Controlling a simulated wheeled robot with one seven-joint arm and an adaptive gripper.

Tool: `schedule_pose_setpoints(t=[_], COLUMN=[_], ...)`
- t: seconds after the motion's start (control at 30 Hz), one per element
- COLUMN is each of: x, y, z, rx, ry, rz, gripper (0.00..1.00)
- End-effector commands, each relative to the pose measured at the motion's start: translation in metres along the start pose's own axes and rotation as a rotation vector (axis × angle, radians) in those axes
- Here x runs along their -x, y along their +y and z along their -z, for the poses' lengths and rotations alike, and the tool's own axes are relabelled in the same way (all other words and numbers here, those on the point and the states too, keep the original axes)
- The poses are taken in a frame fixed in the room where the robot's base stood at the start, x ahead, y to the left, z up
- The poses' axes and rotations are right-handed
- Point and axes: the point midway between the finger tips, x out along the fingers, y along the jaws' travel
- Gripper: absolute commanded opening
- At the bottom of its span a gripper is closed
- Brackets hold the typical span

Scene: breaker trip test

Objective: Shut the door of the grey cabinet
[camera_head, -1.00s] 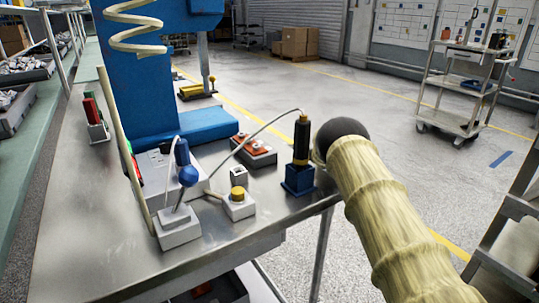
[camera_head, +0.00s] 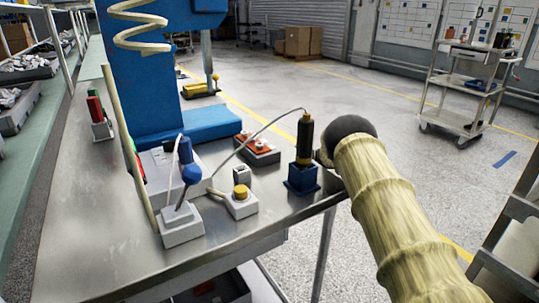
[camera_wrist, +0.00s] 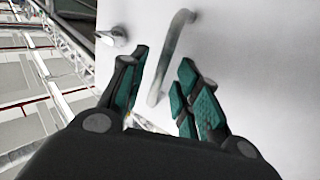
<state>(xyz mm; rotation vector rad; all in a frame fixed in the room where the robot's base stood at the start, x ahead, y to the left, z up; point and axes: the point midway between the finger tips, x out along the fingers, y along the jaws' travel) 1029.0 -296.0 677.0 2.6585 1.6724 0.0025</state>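In the wrist view, a pale flat panel (camera_wrist: 255,60), which looks like the grey cabinet's door, fills the middle and right. A curved metal bar handle (camera_wrist: 181,27) is fixed on it, with a small metal knob or latch (camera_wrist: 112,37) to its upper left. My gripper (camera_wrist: 163,57) is open, its teal-padded fingers on either side of the handle in the picture. There is a visible gap between the handle and the pads; I cannot tell the depth. The cabinet and my gripper do not show in the head view. The door's angle is unclear.
In the head view, a metal bench (camera_head: 75,225) carries a blue stand (camera_head: 85,75), a blue-knobbed lever (camera_head: 182,225), a yellow button box (camera_head: 241,203) and a black tool in a blue holder (camera_head: 303,180). A wheeled cart (camera_head: 460,90) stands at the back right.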

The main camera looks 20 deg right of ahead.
Motion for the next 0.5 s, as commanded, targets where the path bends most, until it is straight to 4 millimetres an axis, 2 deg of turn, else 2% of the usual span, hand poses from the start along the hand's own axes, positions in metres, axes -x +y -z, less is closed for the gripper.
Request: schedule_pose_setpoints(t=[0.2, 0.5], x=[0.042, 0.087], y=[0.001, 0.001], z=[0.0, 0.0], rx=[0.0, 0.0], ry=[-0.001, 0.0], rz=[-0.003, -0.002], gripper=[0.32, 0.32])
